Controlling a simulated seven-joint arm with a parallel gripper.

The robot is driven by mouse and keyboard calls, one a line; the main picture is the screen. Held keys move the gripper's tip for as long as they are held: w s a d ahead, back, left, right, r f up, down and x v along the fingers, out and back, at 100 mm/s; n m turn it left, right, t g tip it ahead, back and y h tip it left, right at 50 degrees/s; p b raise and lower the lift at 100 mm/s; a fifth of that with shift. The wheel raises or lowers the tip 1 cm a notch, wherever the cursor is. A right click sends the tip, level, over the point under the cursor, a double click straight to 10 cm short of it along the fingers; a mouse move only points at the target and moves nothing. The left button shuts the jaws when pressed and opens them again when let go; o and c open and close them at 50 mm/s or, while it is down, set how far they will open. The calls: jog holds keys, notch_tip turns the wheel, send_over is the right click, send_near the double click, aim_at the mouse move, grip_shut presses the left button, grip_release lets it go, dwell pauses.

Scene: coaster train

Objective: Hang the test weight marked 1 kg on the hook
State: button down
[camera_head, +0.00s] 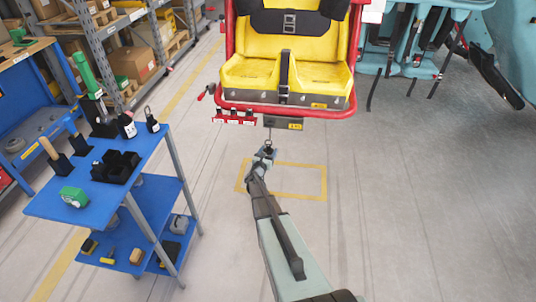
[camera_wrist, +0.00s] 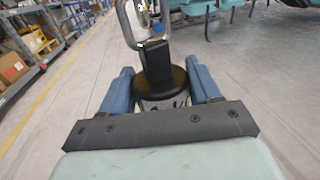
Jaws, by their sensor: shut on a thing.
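My gripper (camera_head: 265,153) is shut on a test weight (camera_head: 268,151), held under the front of the yellow coaster seat (camera_head: 288,65). In the wrist view, my gripper (camera_wrist: 163,90) has blue fingers on both sides of the weight (camera_wrist: 164,80), which has a dark top and a metal loop (camera_wrist: 126,22) pointing up. Its mark cannot be read. A thin hook (camera_head: 269,134) hangs below a small grey box under the seat, just above the weight. Whether the loop is on the hook, I cannot tell.
A blue cart (camera_head: 52,208) at left carries two more dark weights (camera_head: 127,126) (camera_head: 153,121), a black tray (camera_head: 115,168) and a green item (camera_head: 74,197). A red bar (camera_head: 234,119) runs under the seat. Floor to the right is clear.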

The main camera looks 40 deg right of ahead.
jog(key=shift+w+x, duration=0.25)
jog(key=shift+x, duration=1.15)
jog(key=shift+w+d+f, duration=0.25)
jog(key=shift+w+f, duration=0.15)
jog(key=shift+f, duration=0.25)
jog(key=c, duration=0.5)
grip_release()
jog(key=shift+c, duration=0.2)
jog(key=o, duration=0.4)
jog(key=shift+f, duration=0.1)
jog(key=shift+f, duration=0.1)
